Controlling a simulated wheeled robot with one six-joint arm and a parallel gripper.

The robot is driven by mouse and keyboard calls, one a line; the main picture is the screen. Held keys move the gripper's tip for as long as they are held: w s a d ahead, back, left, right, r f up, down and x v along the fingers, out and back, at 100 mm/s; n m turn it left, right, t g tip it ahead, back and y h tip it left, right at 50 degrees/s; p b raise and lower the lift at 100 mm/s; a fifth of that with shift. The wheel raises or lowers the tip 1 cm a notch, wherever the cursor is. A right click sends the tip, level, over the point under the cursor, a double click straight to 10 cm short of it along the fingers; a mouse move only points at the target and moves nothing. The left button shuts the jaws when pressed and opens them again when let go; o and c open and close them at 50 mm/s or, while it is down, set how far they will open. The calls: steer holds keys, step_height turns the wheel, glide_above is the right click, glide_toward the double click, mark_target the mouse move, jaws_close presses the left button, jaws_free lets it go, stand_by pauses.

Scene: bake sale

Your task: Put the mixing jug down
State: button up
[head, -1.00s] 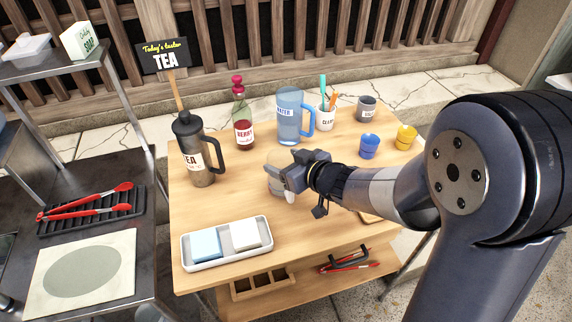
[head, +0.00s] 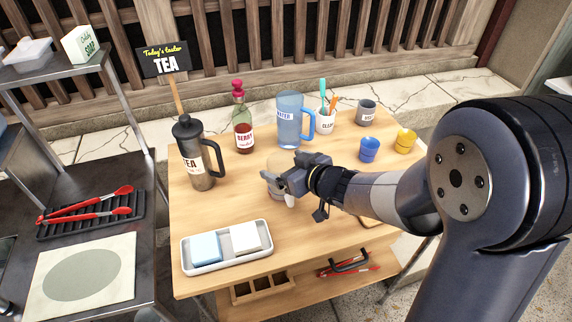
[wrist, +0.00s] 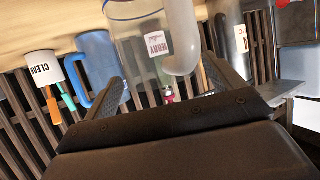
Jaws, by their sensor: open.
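The mixing jug (head: 275,182) is clear and mostly hidden behind my gripper in the head view; it appears to stand on the wooden table (head: 330,205). In the wrist view the jug (wrist: 132,35) shows a blue rim and a pale handle (wrist: 181,38). My gripper (head: 286,180) is at the jug, with its fingers open and spread to either side of it in the wrist view (wrist: 168,85). Whether a finger still touches the jug cannot be told.
Behind stand a tea flask (head: 194,160), a berry bottle (head: 242,125), a blue water jug (head: 289,120) and a utensil cup (head: 325,121). Blue (head: 369,149) and yellow (head: 405,141) cups stand right. A sponge tray (head: 226,263) lies in front. Bare wood surrounds the jug.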

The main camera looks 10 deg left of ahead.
steer(key=p+v, duration=0.2)
steer(key=v, duration=0.9)
steer(key=shift+s+d, duration=0.2)
steer(key=shift+d, duration=0.1)
steer(key=shift+r, duration=0.2)
